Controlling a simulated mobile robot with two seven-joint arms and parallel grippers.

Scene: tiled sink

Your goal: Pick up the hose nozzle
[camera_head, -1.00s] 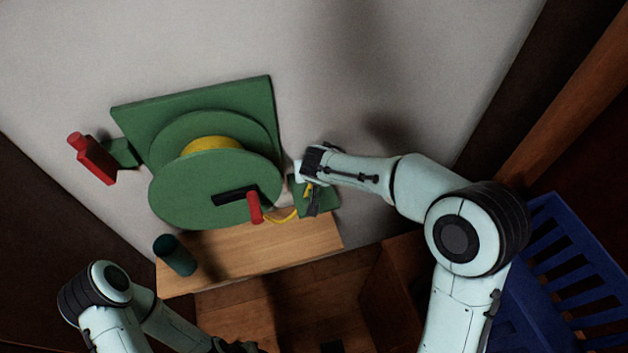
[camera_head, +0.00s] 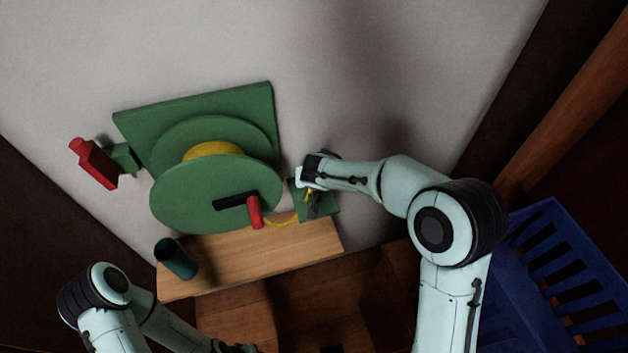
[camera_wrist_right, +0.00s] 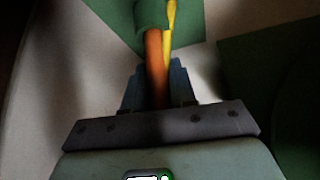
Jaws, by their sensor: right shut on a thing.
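A yellow hose (camera_head: 283,221) runs from the green reel (camera_head: 185,200) to a green bracket (camera_head: 327,207) on the wall. My right gripper (camera_head: 312,207) is at this bracket, pointing down. In the right wrist view, the orange-brown hose nozzle (camera_wrist_right: 155,65) lies between the fingers of my right gripper (camera_wrist_right: 160,85), which is shut on it. Its far end meets a green round piece (camera_wrist_right: 150,15), with the yellow hose (camera_wrist_right: 171,20) beside it. My left gripper (camera_head: 236,347) is low at the bottom edge, dark and cut off, so its jaws are unclear.
The reel has a red-handled crank (camera_head: 255,212). A red fitting (camera_head: 95,164) sits on a green bracket at left. A dark green cup (camera_head: 176,258) stands on a wooden shelf (camera_head: 265,250) below the reel. A blue crate (camera_head: 560,265) is at right. The wall above is bare.

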